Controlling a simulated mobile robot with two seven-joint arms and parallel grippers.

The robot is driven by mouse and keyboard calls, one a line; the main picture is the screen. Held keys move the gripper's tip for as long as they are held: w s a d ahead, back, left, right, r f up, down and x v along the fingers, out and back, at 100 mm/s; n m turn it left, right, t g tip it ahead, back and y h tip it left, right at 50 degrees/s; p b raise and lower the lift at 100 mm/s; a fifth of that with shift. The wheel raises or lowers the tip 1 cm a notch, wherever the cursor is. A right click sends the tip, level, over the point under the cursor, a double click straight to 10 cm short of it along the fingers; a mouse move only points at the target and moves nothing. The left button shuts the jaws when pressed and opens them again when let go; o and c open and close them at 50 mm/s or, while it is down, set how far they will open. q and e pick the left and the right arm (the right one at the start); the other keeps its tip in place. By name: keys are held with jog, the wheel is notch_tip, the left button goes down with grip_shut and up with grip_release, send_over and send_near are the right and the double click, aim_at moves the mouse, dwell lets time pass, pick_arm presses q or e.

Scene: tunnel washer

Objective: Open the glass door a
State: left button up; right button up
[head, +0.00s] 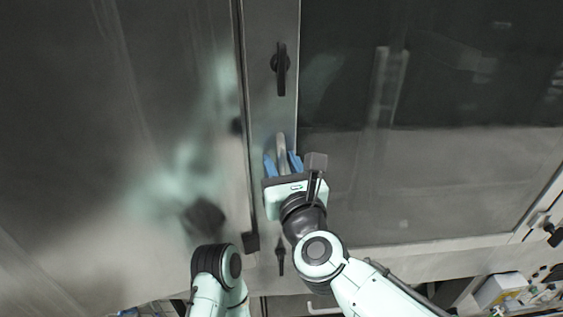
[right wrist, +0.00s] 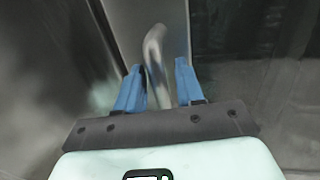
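The glass door (head: 430,165) is a large dark pane on the right of the head view and looks shut. A curved metal bar handle (head: 282,148) stands on the steel strip along its left edge. The handle also shows in the right wrist view (right wrist: 155,60). My right gripper (head: 283,163) is at the handle's lower part, with one blue finger on each side of it. In the right wrist view, the gripper (right wrist: 158,85) is open, with gaps showing between fingers and bar. My left arm shows at the bottom, but its gripper is out of view.
A black latch knob (head: 281,70) is above the handle, and a second one (head: 280,256) is below it. A brushed steel panel (head: 110,150) fills the left side. A white box (head: 500,289) and small items lie at the lower right.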

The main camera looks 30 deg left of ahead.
grip_shut()
jog(key=shift+s+d, duration=0.15)
